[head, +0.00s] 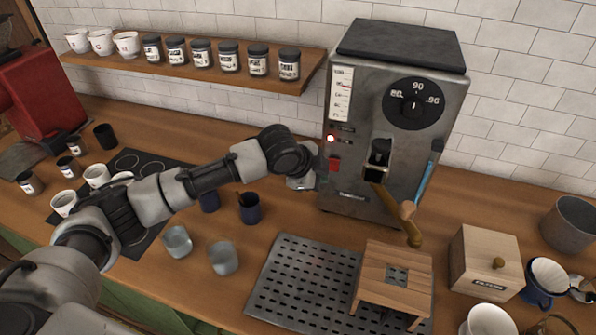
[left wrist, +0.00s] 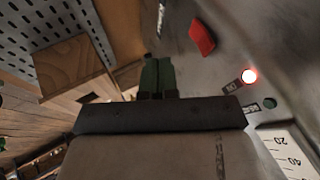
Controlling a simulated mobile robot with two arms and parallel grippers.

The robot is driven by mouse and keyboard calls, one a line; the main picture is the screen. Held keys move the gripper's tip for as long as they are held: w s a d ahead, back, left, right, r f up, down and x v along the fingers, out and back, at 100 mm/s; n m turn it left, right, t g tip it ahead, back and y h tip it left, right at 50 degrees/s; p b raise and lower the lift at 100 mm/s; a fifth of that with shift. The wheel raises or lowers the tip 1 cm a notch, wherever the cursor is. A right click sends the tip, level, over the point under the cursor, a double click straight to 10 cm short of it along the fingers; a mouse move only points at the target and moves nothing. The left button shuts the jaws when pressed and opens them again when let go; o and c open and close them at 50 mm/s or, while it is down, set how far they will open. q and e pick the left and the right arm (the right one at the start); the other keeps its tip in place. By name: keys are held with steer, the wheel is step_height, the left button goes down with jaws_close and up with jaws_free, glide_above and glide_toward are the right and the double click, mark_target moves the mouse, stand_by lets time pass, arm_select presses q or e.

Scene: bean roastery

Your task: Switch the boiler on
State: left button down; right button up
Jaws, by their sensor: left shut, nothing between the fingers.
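The boiler (head: 365,188) is a grey metal box against the wall, with a black dial (head: 414,103) and a temperature scale. Its red switch (head: 335,164) is low on the left of the front and also shows in the left wrist view (left wrist: 202,37). Above it a small lamp (head: 330,138) glows; it is bright with a red rim in the left wrist view (left wrist: 249,76). A second, dark green lamp (left wrist: 269,103) looks unlit. My left gripper (head: 316,180) is shut and empty, beside the boiler's lower left front, just below and left of the switch. I cannot tell whether it touches the boiler.
A brass-and-wood handle (head: 398,212) and a blue-handled lever (head: 426,177) stick out of the boiler front. A perforated tray (head: 275,285) and a wooden stand (head: 393,262) are in front. Dark cups (head: 249,208) and glasses (head: 223,258) stand near my left arm.

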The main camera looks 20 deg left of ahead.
arm_select(q)
steer(key=b+v, duration=0.2)
steer(key=v, duration=0.4)
steer(key=shift+s+a, duration=0.25)
steer(key=shift+a, duration=0.05)
arm_select(e)
steer(key=f, duration=0.2)
steer(key=shift+w+f, duration=0.3)
steer(key=shift+w, duration=0.05)
arm_select(q)
steer(key=shift+s+r, duration=0.1)
steer(key=shift+r, duration=0.1)
arm_select(e)
steer(key=shift+d, duration=0.1)
arm_select(q)
steer(key=shift+s+a, duration=0.1)
arm_select(e)
steer(key=shift+w, duration=0.1)
